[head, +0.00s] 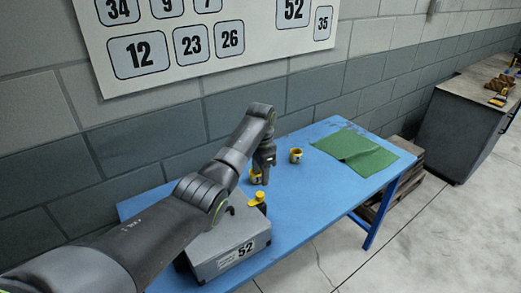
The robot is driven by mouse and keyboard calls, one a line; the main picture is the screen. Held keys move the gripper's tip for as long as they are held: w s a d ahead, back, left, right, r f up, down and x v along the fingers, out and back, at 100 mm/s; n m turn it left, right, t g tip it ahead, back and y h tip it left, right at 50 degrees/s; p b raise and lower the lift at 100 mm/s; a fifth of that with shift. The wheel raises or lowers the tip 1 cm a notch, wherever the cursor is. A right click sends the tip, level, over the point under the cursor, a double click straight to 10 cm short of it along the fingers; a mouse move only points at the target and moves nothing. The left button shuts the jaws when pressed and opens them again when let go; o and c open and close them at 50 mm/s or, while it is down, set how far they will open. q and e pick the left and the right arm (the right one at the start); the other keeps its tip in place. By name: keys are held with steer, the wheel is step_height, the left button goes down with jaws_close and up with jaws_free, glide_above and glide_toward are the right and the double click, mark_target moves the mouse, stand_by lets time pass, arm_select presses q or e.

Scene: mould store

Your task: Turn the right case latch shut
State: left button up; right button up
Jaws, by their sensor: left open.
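A grey case (216,246) with a "52" label on its front stands on the blue table (310,190). A yellow knob-like part (258,198), which looks like the right latch, sits at the case's right end. My left arm reaches over the case and hides much of its top and left side, including any left latch. My left gripper (265,172) is open and points down, just behind the yellow part in the picture. I cannot tell whether it touches anything. My right gripper is out of view.
A yellow cup (295,156) stands farther right. A green cloth (366,156) lies at the table's right end. The table's front middle is clear. A block wall runs behind.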

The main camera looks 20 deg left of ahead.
arm_select(q)
step_height(320, 180, up, 9)
steer(key=b, duration=0.1)
steer(key=shift+f+b, duration=0.2)
steer(key=shift+b, duration=0.15)
